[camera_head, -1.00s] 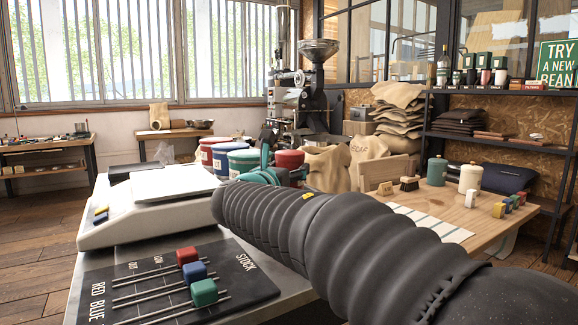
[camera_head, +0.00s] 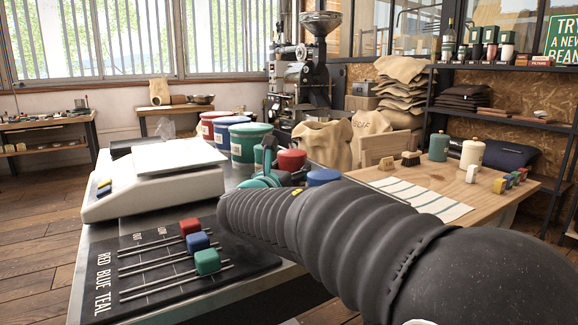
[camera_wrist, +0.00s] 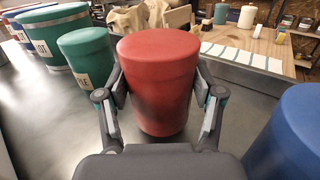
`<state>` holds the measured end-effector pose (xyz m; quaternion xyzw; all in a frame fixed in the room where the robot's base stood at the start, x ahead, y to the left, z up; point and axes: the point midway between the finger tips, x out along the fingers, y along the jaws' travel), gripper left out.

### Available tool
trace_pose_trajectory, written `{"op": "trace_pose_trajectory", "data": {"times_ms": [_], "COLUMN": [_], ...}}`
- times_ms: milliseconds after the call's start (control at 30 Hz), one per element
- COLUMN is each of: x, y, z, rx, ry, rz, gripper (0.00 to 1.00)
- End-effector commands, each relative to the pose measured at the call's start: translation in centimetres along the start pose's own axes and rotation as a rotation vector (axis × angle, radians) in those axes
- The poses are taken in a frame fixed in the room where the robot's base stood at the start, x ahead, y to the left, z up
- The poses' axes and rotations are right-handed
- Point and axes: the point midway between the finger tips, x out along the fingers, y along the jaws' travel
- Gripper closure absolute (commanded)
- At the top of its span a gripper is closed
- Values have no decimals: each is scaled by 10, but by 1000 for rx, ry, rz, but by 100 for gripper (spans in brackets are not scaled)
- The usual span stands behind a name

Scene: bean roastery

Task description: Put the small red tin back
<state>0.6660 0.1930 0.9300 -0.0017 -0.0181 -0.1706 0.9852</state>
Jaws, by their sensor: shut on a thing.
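The small red tin (camera_wrist: 158,80) stands upright between the two fingers of my gripper (camera_wrist: 160,88) in the wrist view, with a finger pressed on each side. In the head view the tin's red top (camera_head: 291,159) shows just beyond my gripper (camera_head: 268,168), and the arm hides its lower part. I cannot tell whether its base touches the metal counter. A small teal tin (camera_wrist: 86,58) stands behind it to the left in the wrist view. A small blue tin (camera_wrist: 292,135) stands nearer at the right, and its top (camera_head: 323,177) shows in the head view.
Large red (camera_head: 211,125), blue (camera_head: 230,131) and teal (camera_head: 250,146) tubs stand at the counter's back. A white scale (camera_head: 150,190) and a black stock board (camera_head: 135,262) with coloured sliders lie left of my arm. A wooden table (camera_head: 455,190) with a striped cloth is at the right.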

Motion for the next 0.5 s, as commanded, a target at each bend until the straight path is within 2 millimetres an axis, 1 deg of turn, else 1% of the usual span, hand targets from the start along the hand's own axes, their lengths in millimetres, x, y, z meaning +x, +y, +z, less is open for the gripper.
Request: {"op": "trace_pose_trajectory", "data": {"times_ms": [267, 500], "x": [0, 0], "y": [0, 0], "z": [0, -3], "rx": [0, 0], "ry": [-1, -1], "rz": [0, 0], "gripper": [77, 77]}}
